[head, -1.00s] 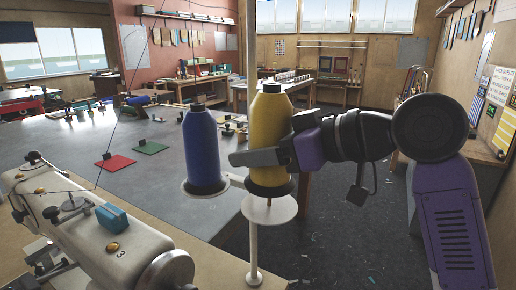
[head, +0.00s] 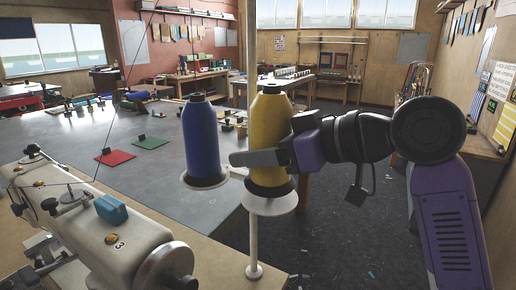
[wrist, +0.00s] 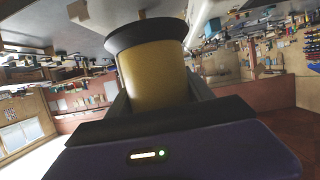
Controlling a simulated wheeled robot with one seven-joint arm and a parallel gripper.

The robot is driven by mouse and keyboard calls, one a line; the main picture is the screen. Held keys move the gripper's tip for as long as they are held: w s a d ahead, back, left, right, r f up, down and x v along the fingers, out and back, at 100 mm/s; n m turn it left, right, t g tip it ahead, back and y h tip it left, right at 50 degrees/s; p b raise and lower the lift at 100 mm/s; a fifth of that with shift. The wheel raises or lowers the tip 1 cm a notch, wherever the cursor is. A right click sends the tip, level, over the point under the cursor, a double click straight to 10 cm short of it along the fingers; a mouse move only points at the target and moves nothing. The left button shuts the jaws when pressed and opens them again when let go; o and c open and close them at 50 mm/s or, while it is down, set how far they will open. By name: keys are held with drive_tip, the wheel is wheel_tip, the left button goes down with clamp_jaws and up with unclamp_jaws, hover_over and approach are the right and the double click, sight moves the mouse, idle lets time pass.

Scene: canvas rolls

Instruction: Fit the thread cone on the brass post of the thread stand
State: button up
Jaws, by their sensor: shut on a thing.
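The yellow thread cone (head: 270,118) with its black base stands upright over the right white disc (head: 283,204) of the thread stand. Its base looks at or very close to the disc. The brass post is hidden, so I cannot tell how far it is inside the cone. My gripper (head: 256,158) reaches in from the right and is shut on the cone's lower body. In the wrist view the yellow cone (wrist: 157,78) sits between my fingers, its black base (wrist: 146,32) toward the top of the picture. A blue cone (head: 203,138) stands just left, on another white disc.
A white sewing machine (head: 120,240) fills the lower left. A grey table (head: 120,185) with a red mat (head: 115,158) and a green mat (head: 151,142) lies behind it. A pale upright pole (head: 250,60) rises behind the cones. The floor at right is mostly clear.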

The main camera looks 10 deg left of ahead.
drive_tip(key=shift+f+b, duration=0.8)
drive_tip(key=shift+f, duration=0.65)
drive_tip(key=o, duration=1.7)
